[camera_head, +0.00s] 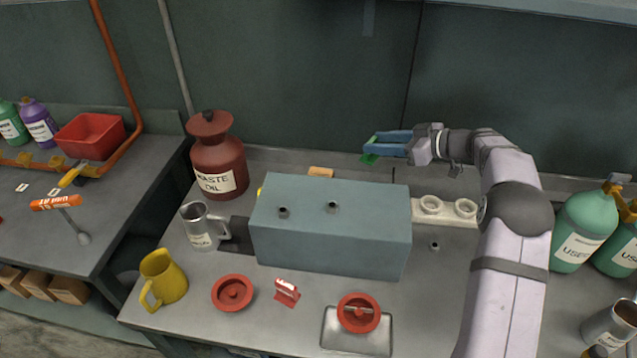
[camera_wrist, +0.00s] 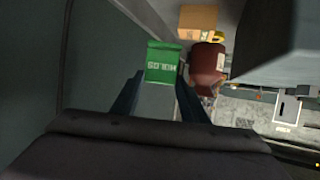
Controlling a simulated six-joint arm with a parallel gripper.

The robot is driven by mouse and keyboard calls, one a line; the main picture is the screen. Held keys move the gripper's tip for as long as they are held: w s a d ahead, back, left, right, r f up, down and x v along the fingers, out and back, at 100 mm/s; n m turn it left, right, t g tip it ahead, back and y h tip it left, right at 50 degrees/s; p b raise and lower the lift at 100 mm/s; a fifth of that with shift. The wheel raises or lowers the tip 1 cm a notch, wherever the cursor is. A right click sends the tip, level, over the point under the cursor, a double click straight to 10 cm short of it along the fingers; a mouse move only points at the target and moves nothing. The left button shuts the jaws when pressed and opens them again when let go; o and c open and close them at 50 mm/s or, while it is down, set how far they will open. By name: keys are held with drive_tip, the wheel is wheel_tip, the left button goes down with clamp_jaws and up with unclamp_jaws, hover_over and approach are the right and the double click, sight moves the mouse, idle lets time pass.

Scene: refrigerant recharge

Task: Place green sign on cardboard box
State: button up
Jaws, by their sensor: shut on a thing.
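My gripper (camera_head: 372,147) is shut on the green sign (camera_head: 369,159), which hangs at its blue fingertips above the back of the bench, behind the grey-blue box. In the wrist view the sign (camera_wrist: 162,62) stands between the fingertips (camera_wrist: 160,92), with white lettering facing the camera.
The grey-blue box (camera_head: 335,230) fills the bench middle. The red waste oil jug (camera_head: 218,160) stands at back left, with a metal mug (camera_head: 200,228) in front. White rings (camera_head: 431,205) lie right of the box. Green bottles (camera_head: 583,232) stand at right. The red sign (camera_head: 287,291) is in front.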

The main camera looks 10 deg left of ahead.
sight(367, 155)
drive_tip(key=w+a+r, duration=0.1)
drive_tip(key=a+r, duration=0.3)
drive_tip(key=a, duration=1)
drive_tip(key=shift+n+g+y, duration=0.3)
drive_tip(key=shift+n, duration=0.1)
drive_tip(key=shift+d+f+p, duration=0.15)
drive_tip(key=shift+f+p, duration=0.3)
drive_tip(key=shift+f, duration=2.2)
drive_tip(key=shift+d+f+p, duration=0.1)
drive_tip(key=shift+f+p, duration=0.3)
drive_tip(key=shift+f, duration=2.25)
drive_tip(key=shift+f, duration=0.15)
drive_tip(key=o, duration=1.1)
drive_tip(key=shift+c, duration=0.2)
drive_tip(key=shift+r, duration=0.2)
drive_tip(key=b+v, duration=0.1)
drive_tip(key=v, duration=1.1)
drive_tip(key=shift+w+b, duration=0.1)
drive_tip(key=shift+b, duration=0.3)
